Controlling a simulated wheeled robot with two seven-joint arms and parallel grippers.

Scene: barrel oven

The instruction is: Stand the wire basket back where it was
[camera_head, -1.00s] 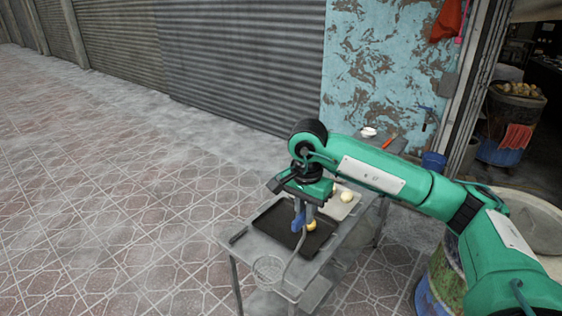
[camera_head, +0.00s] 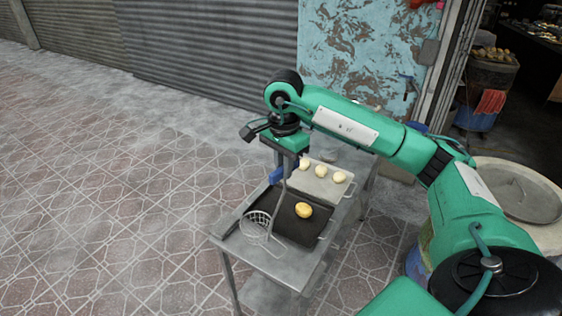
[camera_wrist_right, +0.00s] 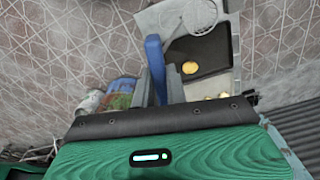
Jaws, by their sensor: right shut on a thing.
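The wire basket (camera_head: 258,226) is a round mesh scoop on a long thin grey handle that rises to my right gripper (camera_head: 284,172). That gripper points down and is shut on the handle. The mesh bowl shows over the near left part of the table, overlapping the black tray's left corner; I cannot tell whether it touches. In the right wrist view the mesh bowl (camera_wrist_right: 198,16) is at the top, beyond my gripper's fingers (camera_wrist_right: 163,70). The black tray (camera_head: 285,233) holds one golden bun (camera_head: 304,210). My left gripper is not in view.
The metal table (camera_head: 285,266) carries the black tray and, behind it, a pale tray (camera_head: 322,190) with several pale dough balls. A drum with a round lid (camera_head: 520,196) stands at the right. Tiled floor is clear on the left.

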